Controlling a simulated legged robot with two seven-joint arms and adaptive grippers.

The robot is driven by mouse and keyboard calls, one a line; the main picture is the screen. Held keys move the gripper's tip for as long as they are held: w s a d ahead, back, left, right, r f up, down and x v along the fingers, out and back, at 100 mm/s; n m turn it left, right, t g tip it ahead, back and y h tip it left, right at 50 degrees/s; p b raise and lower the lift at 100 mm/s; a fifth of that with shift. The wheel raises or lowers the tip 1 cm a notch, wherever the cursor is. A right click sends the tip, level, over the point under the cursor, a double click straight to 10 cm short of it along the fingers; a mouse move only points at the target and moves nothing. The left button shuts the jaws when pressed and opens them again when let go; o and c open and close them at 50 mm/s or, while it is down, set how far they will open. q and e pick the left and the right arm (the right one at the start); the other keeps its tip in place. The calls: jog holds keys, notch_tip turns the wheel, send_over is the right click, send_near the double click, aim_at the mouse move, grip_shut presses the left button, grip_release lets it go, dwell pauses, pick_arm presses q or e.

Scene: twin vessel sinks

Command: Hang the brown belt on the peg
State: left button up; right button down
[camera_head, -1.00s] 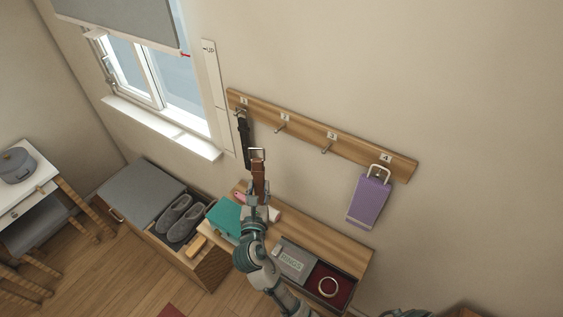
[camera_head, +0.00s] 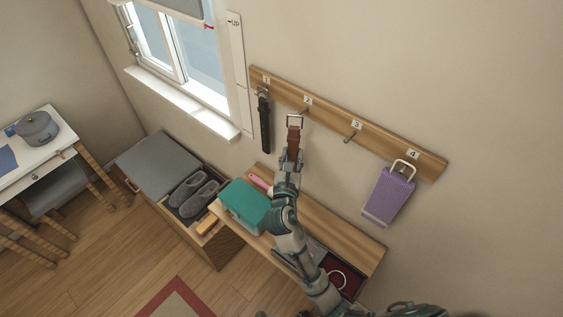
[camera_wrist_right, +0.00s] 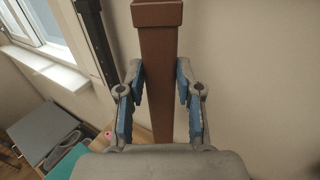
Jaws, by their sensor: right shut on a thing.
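The brown belt (camera_head: 293,138) is upright in my right gripper (camera_head: 290,160), its metal buckle (camera_head: 295,121) at the top. In the right wrist view the brown strap (camera_wrist_right: 159,45) stands between the two blue-padded fingers of the gripper (camera_wrist_right: 158,98); the buckle is out of that view. The wooden peg rail (camera_head: 380,144) carries numbered pegs. The buckle is just below and left of peg 2 (camera_head: 304,111); I cannot tell whether they touch. Peg 3 (camera_head: 350,137) is bare. My left gripper is not in view.
A black belt (camera_head: 265,125) hangs from peg 1, close left of the brown one. A purple item (camera_head: 388,196) hangs at peg 4. Below are a wooden shelf (camera_head: 340,235) with a teal box (camera_head: 245,203), and a bench (camera_head: 158,163) with grey slippers (camera_head: 193,193).

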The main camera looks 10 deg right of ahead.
jog(key=shift+w+d+f+b, duration=0.15)
jog(key=shift+w+d+b, duration=0.2)
jog(key=shift+d, duration=0.4)
jog(key=shift+w, duration=0.2)
jog(key=shift+w+a, duration=0.1)
jog(key=shift+w, duration=0.1)
jog(key=shift+w+a+b, duration=0.3)
jog(key=shift+w+b, duration=0.15)
jog(key=shift+b, duration=0.3)
jog(key=shift+w+d, duration=0.15)
jog(key=shift+d, duration=0.1)
jog(key=d, duration=0.1)
jog(key=d+p, duration=0.2)
jog(key=shift+w+f, duration=0.3)
jog(key=shift+f, duration=0.1)
jog(key=shift+a+f, duration=0.1)
jog(key=shift+a, duration=0.2)
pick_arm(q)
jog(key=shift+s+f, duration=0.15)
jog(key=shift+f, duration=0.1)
pick_arm(e)
jog(key=shift+a, duration=0.3)
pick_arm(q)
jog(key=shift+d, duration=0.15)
pick_arm(e)
jog(key=shift+d+f, duration=0.1)
